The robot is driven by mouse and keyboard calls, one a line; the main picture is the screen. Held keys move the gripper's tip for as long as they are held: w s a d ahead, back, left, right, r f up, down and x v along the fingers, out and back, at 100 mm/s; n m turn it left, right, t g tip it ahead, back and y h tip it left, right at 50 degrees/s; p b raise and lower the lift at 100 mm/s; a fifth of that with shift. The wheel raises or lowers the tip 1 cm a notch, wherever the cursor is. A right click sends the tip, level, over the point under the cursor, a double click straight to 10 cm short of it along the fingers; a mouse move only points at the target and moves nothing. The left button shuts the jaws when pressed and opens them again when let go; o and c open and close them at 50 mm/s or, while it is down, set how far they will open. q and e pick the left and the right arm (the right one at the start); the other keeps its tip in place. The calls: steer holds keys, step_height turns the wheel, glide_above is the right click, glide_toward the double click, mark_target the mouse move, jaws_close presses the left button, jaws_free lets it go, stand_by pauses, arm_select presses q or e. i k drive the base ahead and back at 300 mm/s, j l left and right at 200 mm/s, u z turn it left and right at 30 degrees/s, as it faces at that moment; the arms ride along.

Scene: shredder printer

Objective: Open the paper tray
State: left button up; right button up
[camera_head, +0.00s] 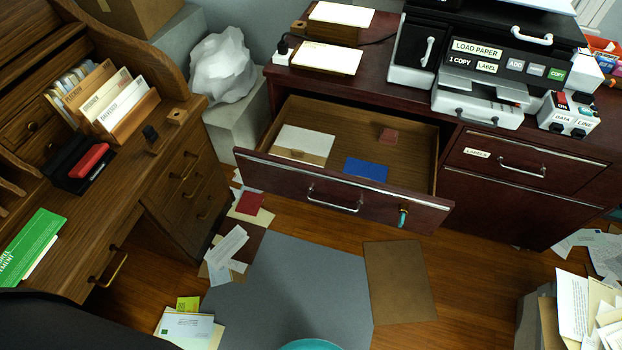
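The printer (500,69) stands on the dark red cabinet at the upper right. Its sloped front panel has labels such as "LOAD PAPER" and "1 COPY". A light grey paper tray (470,97) with a curved handle (477,118) sits low on the printer's front. The tray juts out a little past the panel; I cannot tell from this view whether it is pulled out or shut. Neither of my grippers shows in the head view.
A wide cabinet drawer (352,193) stands open in front, holding papers and a blue card (366,169). A switch box (569,113) sits right of the tray. A wooden desk (110,180) is at left. Papers litter the floor around a grey mat (290,285).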

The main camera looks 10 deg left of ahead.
mark_target(481, 106)
steer(key=u, duration=1.6)
steer(key=l+u, duration=0.2)
steer(key=l, duration=0.2)
steer(key=k+l+u, duration=0.15)
steer(key=l, duration=0.25)
steer(key=k+l+u, duration=0.2)
steer(key=l, duration=0.2)
steer(key=l+u, duration=0.2)
steer(key=l, duration=0.2)
steer(key=k+l, duration=0.15)
steer(key=l, duration=0.2)
steer(key=k+l, duration=0.1)
steer(key=l, duration=0.3)
steer(key=k+l, duration=0.15)
steer(key=l, duration=0.2)
steer(key=k+l, duration=0.1)
steer(key=l, duration=0.3)
